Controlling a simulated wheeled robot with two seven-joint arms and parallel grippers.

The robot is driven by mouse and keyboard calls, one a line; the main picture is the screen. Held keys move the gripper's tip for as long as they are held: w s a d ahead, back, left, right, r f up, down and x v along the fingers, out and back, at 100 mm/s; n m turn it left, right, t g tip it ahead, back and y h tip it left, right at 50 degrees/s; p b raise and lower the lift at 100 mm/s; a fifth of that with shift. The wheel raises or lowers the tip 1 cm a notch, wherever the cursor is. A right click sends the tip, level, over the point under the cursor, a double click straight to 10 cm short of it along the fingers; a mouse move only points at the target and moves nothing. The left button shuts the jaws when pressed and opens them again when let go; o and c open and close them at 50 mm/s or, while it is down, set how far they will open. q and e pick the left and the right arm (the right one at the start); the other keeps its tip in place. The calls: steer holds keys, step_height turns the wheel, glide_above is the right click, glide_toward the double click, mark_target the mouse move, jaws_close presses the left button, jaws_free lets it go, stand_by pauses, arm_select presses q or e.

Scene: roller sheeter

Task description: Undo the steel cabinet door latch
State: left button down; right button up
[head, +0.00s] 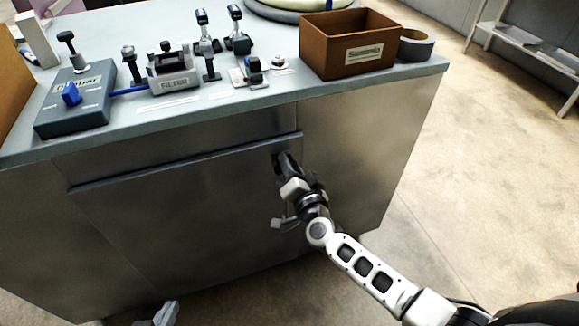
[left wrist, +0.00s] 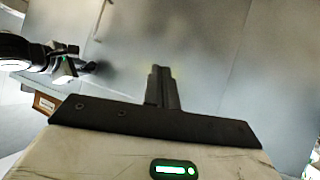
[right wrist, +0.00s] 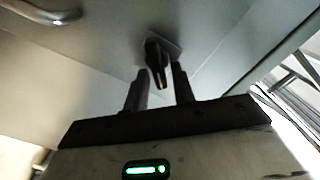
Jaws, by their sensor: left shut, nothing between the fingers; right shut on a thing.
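The steel cabinet door (head: 345,150) is a plain grey panel in the front of the bench. Its latch is a dark lever on a small plate, seen in the right wrist view (right wrist: 155,56) pointing toward my gripper. My right gripper (right wrist: 160,78) is at the latch, its two fingers on either side of the lever and shut on it. In the head view my right gripper (head: 284,163) hides most of the latch. My left gripper (left wrist: 162,74) is shut and empty, its fingertips together in front of the grey cabinet front.
The worktop (head: 225,112) carries a blue-grey control box (head: 75,108), a filter unit (head: 172,78), several small levers and a brown box (head: 345,45). A tape roll (head: 416,46) sits near its right corner. Open floor (head: 480,150) lies right of the bench.

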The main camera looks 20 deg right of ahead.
arm_select(q)
steer(key=f+b, duration=0.1)
steer(key=b, duration=0.2)
steer(key=shift+d, duration=0.15)
arm_select(e)
steer(key=m, duration=0.5)
steer(key=f+m, duration=0.1)
steer(key=m, duration=0.2)
steer(key=shift+d, duration=0.15)
arm_select(q)
steer(key=shift+r, duration=0.1)
arm_select(e)
steer(key=shift+m, duration=0.4)
steer(key=o, duration=0.7)
arm_select(q)
steer(key=shift+w+t, duration=0.15)
steer(key=shift+t, duration=0.15)
arm_select(e)
steer(key=s, duration=1.6)
steer(key=shift+d, duration=0.25)
